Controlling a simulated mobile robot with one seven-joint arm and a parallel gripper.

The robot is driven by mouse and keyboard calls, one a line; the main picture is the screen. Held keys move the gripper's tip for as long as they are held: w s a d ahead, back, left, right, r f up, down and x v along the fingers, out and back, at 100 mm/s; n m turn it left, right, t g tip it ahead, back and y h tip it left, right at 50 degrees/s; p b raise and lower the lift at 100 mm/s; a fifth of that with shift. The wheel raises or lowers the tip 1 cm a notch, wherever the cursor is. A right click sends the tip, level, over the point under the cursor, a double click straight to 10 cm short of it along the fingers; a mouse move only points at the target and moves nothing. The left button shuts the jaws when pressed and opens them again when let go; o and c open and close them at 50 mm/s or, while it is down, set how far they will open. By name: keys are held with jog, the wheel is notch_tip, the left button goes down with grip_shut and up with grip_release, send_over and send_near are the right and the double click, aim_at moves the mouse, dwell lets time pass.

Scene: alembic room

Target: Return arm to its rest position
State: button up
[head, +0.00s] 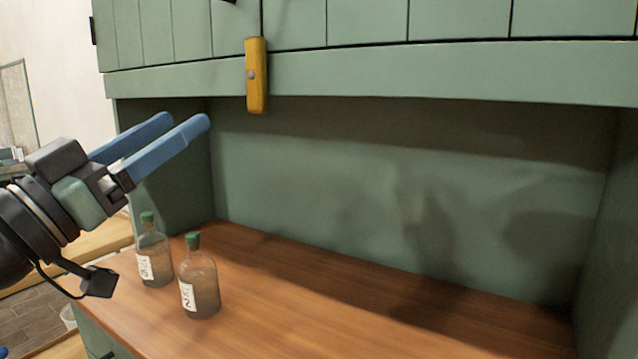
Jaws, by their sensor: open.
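My gripper (191,119) is at the left of the head view, with two blue fingers pointing up and to the right. The fingers stand apart with nothing between them. My gripper is above two glass bottles and in front of the green cabinet's left inner wall. The left bottle (155,262) and the right bottle (201,289) stand upright on the wooden counter (330,310). Both have green caps and white labels with dark writing. They are close together near the counter's left end.
A green cabinet (400,75) with upper doors overhangs the counter. A yellow latch-like piece (257,75) hangs on its front edge, to the right of my fingertips. The counter's middle and right are clear. A wooden surface and tiled floor show at the far left.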

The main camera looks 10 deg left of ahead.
jog(key=w+d+n+t+y, duration=0.2)
jog(key=d+y, duration=0.2)
jog(key=d, duration=1)
jog(key=s+d+r+n+t+y, duration=0.2)
jog(key=s+d+r+t+y, duration=0.3)
jog(key=s+d, duration=0.55)
notch_tip(320, 180, up, 27)
jog(key=s+a+h+p, duration=0.1)
jog(key=p, duration=2.5)
jog(key=shift+s+a+g, duration=0.25)
jog(key=shift+g, duration=0.05)
